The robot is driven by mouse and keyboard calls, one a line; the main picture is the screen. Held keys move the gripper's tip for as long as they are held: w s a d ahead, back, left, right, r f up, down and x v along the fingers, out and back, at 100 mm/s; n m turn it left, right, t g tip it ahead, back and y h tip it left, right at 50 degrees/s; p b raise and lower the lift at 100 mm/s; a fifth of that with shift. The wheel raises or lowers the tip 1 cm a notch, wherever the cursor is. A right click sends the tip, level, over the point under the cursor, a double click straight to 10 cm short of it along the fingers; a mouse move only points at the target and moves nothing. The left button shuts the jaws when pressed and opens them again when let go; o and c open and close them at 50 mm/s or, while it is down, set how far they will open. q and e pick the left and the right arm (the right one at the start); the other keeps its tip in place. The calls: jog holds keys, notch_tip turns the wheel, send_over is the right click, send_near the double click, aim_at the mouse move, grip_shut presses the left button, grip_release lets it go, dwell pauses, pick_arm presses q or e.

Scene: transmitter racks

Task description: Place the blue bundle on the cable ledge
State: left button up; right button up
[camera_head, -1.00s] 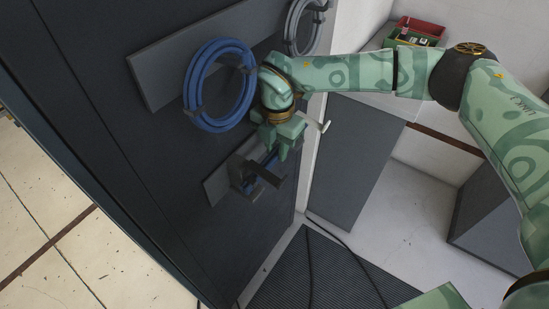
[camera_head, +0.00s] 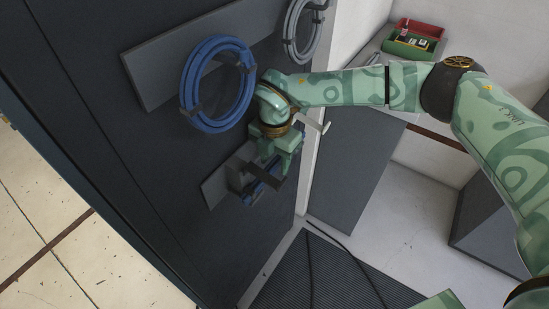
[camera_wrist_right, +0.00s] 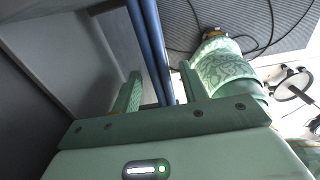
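A small dark blue bundle (camera_head: 262,187) is at the cable ledge (camera_head: 216,186), a grey plate with dark arms low on the dark rack face. In the right wrist view, blue strands (camera_wrist_right: 152,50) run between my right gripper's fingers (camera_wrist_right: 160,85), with visible gaps on both sides. My right gripper (camera_head: 270,165) points down just above the ledge, its fingers apart around the bundle. Its tips are partly hidden in the head view. I cannot tell whether the bundle's full weight rests on the ledge. My left gripper is not in view.
A large blue coil (camera_head: 188,84) and a grey coil (camera_head: 290,35) hang on the upper plate (camera_head: 148,70), close to my right wrist. A red and green box (camera_head: 414,38) sits on a shelf at the back right. A ribbed mat (camera_head: 330,280) and a loose cable lie below.

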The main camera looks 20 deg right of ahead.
aim_at(274, 162)
notch_tip(274, 162, up, 12)
jog(key=p, duration=0.3)
jog(key=shift+r, duration=0.15)
jog(key=shift+c, duration=0.2)
dwell(0.9)
